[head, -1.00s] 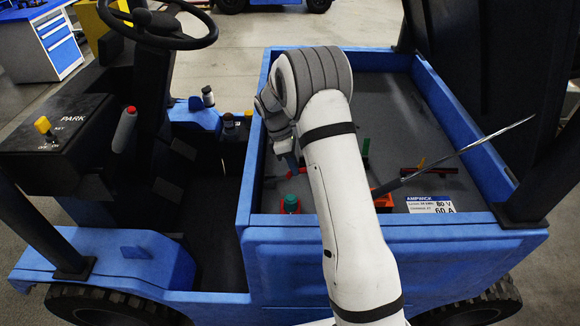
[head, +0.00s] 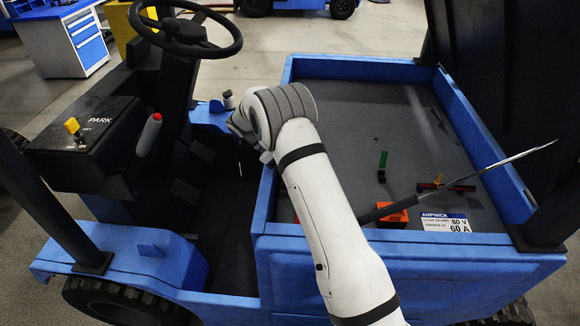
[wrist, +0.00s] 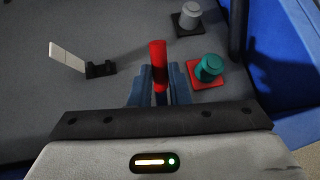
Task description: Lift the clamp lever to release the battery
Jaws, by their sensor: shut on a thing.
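In the wrist view, my gripper (wrist: 160,78) has its blue-grey jaws closed around a red upright lever (wrist: 158,50). The lever's top sticks out past the fingertips; its lower end is hidden between the jaws. I cannot tell for sure that it is the clamp lever. In the head view my arm's wrist hides the gripper and the lever. The battery bay has a grey floor (head: 345,105) with a white and blue label (head: 445,222) reading 80 V, 60 A.
Close right of the jaws is a green knob on a red base (wrist: 190,82). Beyond it is a grey knob (wrist: 187,18). A white lever (wrist: 68,57) stands tilted at left.

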